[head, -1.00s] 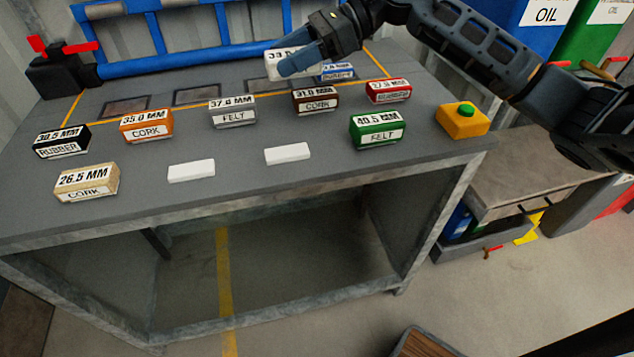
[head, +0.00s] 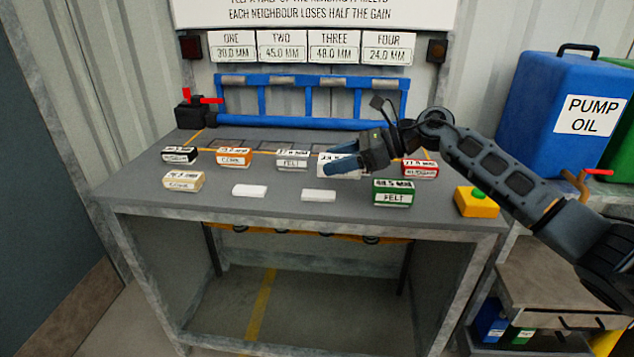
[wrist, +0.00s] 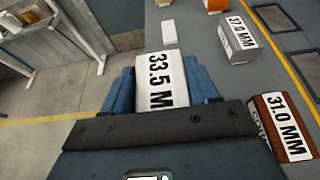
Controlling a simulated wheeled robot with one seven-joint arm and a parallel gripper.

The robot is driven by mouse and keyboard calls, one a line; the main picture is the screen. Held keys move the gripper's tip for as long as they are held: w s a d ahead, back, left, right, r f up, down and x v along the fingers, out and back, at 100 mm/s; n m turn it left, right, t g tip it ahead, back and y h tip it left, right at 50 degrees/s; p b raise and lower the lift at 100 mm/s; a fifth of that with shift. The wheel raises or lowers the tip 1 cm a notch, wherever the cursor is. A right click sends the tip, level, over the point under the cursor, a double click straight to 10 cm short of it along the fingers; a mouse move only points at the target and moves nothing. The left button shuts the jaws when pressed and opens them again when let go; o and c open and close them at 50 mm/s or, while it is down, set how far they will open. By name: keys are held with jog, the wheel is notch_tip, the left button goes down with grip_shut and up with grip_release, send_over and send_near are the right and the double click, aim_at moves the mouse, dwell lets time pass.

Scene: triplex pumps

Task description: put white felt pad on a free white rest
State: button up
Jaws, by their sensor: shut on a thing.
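The white felt pad, a white block marked 33.5 MM (wrist: 162,83), is between the two blue fingers of my gripper (wrist: 162,88) in the wrist view. In the head view my gripper (head: 345,166) holds the pad (head: 325,160) above the table, and its fingers cover part of it. One low white rest (head: 250,190) lies bare at the table's front. A second white rest (head: 318,195) lies bare to its right, nearer my gripper. One bare white rest (wrist: 169,31) shows ahead of the pad in the wrist view.
A green felt block (head: 394,193) and a yellow box with a green button (head: 477,202) stand to the right. Black (head: 179,154), orange (head: 233,157), grey (head: 292,160), tan (head: 184,181) and red (head: 420,168) blocks stand around. A brown block (wrist: 283,125) sits right of my gripper.

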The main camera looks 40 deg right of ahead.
send_over(317, 193)
notch_tip(317, 193, down, 3)
jog(key=shift+s, duration=0.15)
jog(key=shift+f, duration=0.2)
jog(key=shift+f+p, duration=0.3)
jog(key=shift+f, duration=1.55)
jog(key=shift+f, duration=0.15)
jog(key=o, duration=1.1)
